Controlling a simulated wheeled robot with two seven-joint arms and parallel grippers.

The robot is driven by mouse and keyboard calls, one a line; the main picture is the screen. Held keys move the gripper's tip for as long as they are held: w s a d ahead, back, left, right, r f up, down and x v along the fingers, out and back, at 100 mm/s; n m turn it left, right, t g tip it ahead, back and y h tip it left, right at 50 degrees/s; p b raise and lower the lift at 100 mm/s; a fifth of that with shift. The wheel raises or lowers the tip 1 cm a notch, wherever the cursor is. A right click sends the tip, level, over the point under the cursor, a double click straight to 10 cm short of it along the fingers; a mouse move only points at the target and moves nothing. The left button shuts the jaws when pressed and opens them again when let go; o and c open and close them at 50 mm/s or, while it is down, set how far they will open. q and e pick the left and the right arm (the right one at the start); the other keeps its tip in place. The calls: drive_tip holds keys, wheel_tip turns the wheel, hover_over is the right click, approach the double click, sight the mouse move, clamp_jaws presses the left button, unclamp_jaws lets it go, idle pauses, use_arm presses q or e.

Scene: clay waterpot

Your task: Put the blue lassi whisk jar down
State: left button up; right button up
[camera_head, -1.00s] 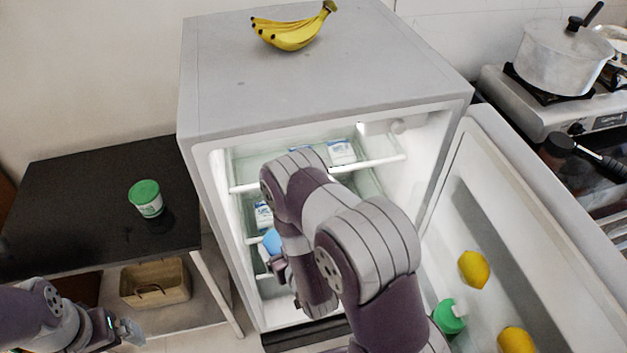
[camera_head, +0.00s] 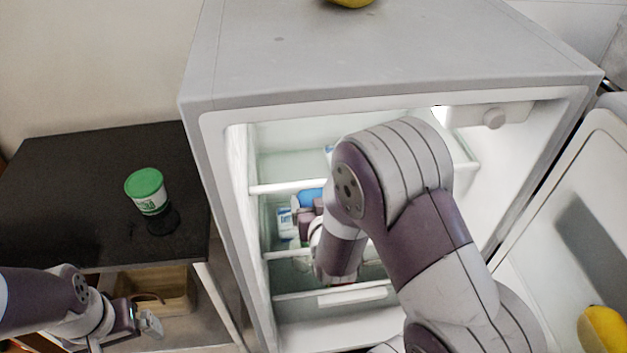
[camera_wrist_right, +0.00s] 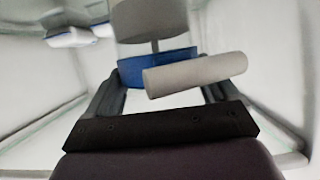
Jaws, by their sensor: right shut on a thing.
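The blue lassi whisk jar (camera_head: 311,197) is inside the open fridge, partly hidden behind my right arm. In the right wrist view the jar shows as a blue band (camera_wrist_right: 158,68) between the fingers, with a grey cylinder crossing in front and a grey part above. My right gripper (camera_wrist_right: 158,82) is shut on it. The jar's base is hidden, so I cannot tell whether it touches a shelf. My left gripper (camera_head: 142,322) is low at the left, away from the jar; its finger gap is unclear.
The fridge (camera_head: 390,65) has shelves with white rails (camera_head: 290,187). A white-and-blue carton (camera_head: 285,222) stands beside the jar. The open door (camera_head: 560,215) is at the right, with a yellow fruit (camera_head: 603,328). A green-lidded tub (camera_head: 147,190) stands on the black table (camera_head: 70,190).

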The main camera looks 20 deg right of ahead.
drive_tip(key=w+d, duration=0.1)
drive_tip(key=w, duration=0.6)
drive_tip(key=shift+d+f, duration=0.2)
drive_tip(key=shift+d, duration=0.2)
drive_tip(key=shift+w+f, duration=0.1)
